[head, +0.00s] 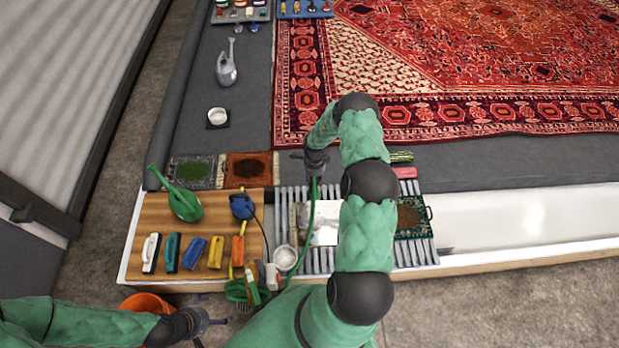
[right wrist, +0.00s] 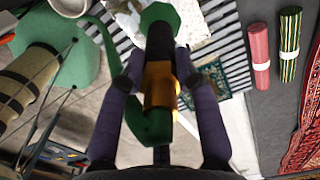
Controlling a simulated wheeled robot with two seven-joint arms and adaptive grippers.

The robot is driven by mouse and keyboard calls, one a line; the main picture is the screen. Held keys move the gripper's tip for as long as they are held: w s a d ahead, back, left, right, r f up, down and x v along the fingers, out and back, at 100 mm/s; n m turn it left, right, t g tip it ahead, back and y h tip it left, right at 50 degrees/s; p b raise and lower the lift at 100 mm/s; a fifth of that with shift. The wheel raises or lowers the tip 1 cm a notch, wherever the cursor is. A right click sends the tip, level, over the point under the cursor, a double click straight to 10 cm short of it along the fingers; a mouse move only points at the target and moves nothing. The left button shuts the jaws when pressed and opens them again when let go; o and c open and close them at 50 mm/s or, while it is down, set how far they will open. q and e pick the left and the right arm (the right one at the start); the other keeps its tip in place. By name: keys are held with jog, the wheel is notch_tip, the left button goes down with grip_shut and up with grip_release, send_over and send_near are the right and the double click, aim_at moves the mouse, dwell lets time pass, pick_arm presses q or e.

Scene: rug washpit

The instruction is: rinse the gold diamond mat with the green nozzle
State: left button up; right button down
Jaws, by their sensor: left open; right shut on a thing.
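My right gripper (head: 316,168) is shut on the green nozzle (right wrist: 160,15), which has a black and gold body. It is held above the slatted rack, with its green hose (head: 308,232) hanging below. A pale, whitish mat (head: 325,222) lies on the rack, partly hidden by my right arm; it also shows in the right wrist view (right wrist: 188,22) beyond the nozzle. It may be the gold diamond mat, but its pattern is too unclear to tell. No water is visible. My left gripper (head: 208,322) is open and empty at the bottom left, near an orange bucket (head: 146,303).
A green mat with a brown patch (head: 412,217) lies on the rack's right. A white bowl (head: 285,257) stands near the rack's front. A red rug (head: 480,60) lies behind.

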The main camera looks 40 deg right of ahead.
jog(key=s+d+p, duration=0.1)
jog(key=s+d, duration=1.1)
jog(key=d, duration=0.2)
jog(key=shift+s+d, duration=0.2)
jog(key=shift+d, duration=0.2)
dwell(1.6)
dwell(0.3)
